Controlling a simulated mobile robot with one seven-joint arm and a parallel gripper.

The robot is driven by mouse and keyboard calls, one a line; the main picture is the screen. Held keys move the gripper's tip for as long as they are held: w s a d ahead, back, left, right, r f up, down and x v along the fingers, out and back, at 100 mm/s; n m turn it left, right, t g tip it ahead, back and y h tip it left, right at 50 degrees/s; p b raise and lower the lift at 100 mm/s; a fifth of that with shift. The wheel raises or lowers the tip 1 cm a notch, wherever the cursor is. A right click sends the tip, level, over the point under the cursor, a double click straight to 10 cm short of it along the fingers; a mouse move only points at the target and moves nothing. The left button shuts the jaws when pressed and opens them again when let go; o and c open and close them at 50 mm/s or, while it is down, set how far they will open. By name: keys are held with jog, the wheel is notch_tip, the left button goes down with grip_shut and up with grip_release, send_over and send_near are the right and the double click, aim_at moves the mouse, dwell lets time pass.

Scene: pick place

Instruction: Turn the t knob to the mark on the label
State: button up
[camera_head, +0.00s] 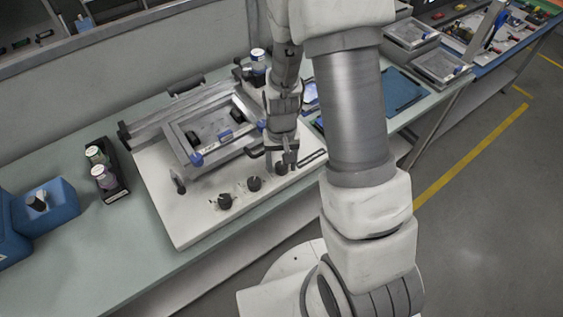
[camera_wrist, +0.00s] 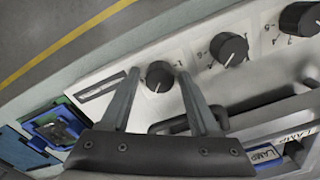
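Three black round knobs stand in a row along the front of a white panel (camera_head: 180,225). My gripper (camera_head: 287,163) points down over the right-hand knob (camera_head: 281,169) in the head view. In the wrist view this knob (camera_wrist: 159,75) lies between my two fingertips (camera_wrist: 158,74), with a small gap seen on each side. My gripper is open. The middle knob (camera_head: 254,184) and left knob (camera_head: 225,202) are free; they show in the wrist view as the middle knob (camera_wrist: 229,49) and the far knob (camera_wrist: 299,19). Small marks surround the knobs; the "t" lettering is not readable.
A metal-framed fixture with blue clamps (camera_head: 197,160) sits behind the knobs on the panel. Dark handle bars (camera_wrist: 235,108) run close beside my fingers. A black holder with bottles (camera_head: 112,185) and a blue container (camera_head: 50,205) stand at left. A blue tray (camera_head: 400,92) lies at right.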

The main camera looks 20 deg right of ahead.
grip_shut()
jog(key=shift+n, duration=0.4)
jog(key=n+b, duration=0.1)
jog(key=n, duration=0.2)
jog(key=shift+b, duration=0.3)
jog(key=shift+n, duration=2.5)
jog(key=shift+o, duration=1.1)
grip_release()
